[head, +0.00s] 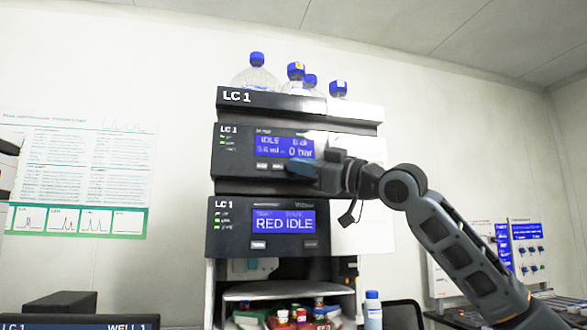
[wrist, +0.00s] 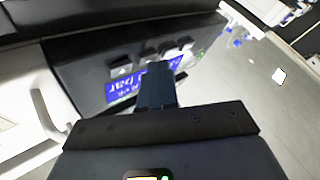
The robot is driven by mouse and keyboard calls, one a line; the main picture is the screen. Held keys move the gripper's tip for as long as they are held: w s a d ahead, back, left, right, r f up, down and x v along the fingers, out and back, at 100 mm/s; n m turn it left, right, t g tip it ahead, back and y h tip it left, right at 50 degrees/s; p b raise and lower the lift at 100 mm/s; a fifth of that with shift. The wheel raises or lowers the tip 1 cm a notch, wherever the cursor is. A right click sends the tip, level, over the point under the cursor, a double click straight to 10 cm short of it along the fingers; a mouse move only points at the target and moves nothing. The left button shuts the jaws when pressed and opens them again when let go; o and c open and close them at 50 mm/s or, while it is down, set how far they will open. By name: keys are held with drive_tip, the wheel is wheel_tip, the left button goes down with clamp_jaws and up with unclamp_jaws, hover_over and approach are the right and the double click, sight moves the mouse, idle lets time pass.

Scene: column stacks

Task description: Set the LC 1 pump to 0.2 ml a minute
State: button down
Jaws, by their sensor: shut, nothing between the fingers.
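The LC 1 pump (head: 226,160) is the upper dark module in the stack, with a lit blue display (head: 285,147). A row of buttons (head: 262,167) lies under the display. My gripper (head: 292,166) is shut and empty, its tips at the right part of that row, hiding some buttons. In the wrist view the closed fingers (wrist: 158,72) point at the panel, between the upside-down display (wrist: 122,92) and several buttons (wrist: 150,55). Contact cannot be told.
A lower LC 1 module (head: 230,237) shows RED IDLE. Blue-capped bottles (head: 257,76) stand on the top tray (head: 270,100). An open bay below holds small capped vials (head: 282,316). A blue-capped bottle (head: 372,308) stands right of the bay. The left wall bears a poster (head: 85,165).

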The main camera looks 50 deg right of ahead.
drive_tip(key=shift+w, duration=0.1)
idle(0.5)
drive_tip(key=shift+s+a, duration=0.4)
drive_tip(key=shift+s, duration=0.3)
drive_tip(key=shift+s+a+b, duration=0.3)
drive_tip(key=shift+s+a, duration=0.4)
drive_tip(key=shift+s, duration=0.35)
drive_tip(key=shift+s+a+b, duration=0.3)
drive_tip(key=shift+s+a, duration=0.4)
drive_tip(key=shift+s, duration=0.3)
idle(1.1)
